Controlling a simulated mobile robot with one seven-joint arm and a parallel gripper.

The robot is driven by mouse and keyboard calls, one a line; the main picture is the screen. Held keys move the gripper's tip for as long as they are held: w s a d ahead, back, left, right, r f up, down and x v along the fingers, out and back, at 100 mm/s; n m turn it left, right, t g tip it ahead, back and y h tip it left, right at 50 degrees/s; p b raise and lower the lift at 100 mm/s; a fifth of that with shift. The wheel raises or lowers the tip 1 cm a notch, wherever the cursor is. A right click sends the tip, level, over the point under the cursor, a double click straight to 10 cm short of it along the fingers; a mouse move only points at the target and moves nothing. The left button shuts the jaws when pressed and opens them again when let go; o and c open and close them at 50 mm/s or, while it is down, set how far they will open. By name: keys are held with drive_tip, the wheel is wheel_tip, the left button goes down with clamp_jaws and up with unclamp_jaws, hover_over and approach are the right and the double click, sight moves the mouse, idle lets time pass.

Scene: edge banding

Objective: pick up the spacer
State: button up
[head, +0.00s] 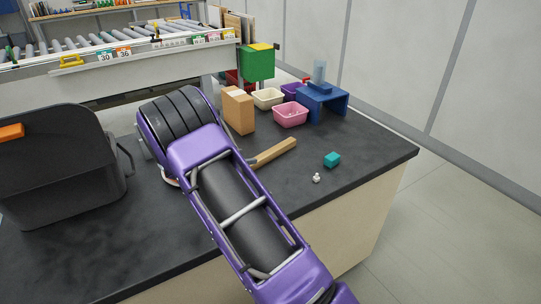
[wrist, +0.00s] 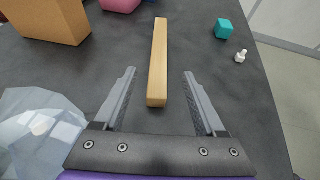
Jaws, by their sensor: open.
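The spacer appears to be the long pale wooden bar (wrist: 158,60) lying flat on the dark worktop; no label confirms this. In the wrist view it runs away from my gripper, with its near end between the fingers. My gripper (wrist: 159,73) is open, one finger on each side of the bar, with a gap on both sides and nothing held. I cannot tell how high the fingers are above the worktop.
A teal block (head: 332,160) and a small white piece (head: 316,178) lie right of the bar. A cardboard box (head: 238,110), pink bin (head: 290,115) and blue stand (head: 322,101) are behind. A crumpled clear bag (wrist: 40,135) is left of my gripper. A black bin (head: 55,165) stands left.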

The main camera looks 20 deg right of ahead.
sight(261, 157)
drive_tip(key=x, duration=0.4)
drive_tip(key=shift+w+d+f, duration=0.1)
drive_tip(key=shift+w+d, duration=0.05)
drive_tip(key=shift+d, duration=0.15)
drive_tip(key=shift+f+b+x, duration=0.15)
drive_tip(key=shift+x, duration=1.2)
drive_tip(key=shift+f+b+x, duration=0.15)
drive_tip(key=shift+f+x, duration=0.05)
drive_tip(key=shift+x, duration=1.15)
drive_tip(key=shift+a, duration=0.2)
clamp_jaws()
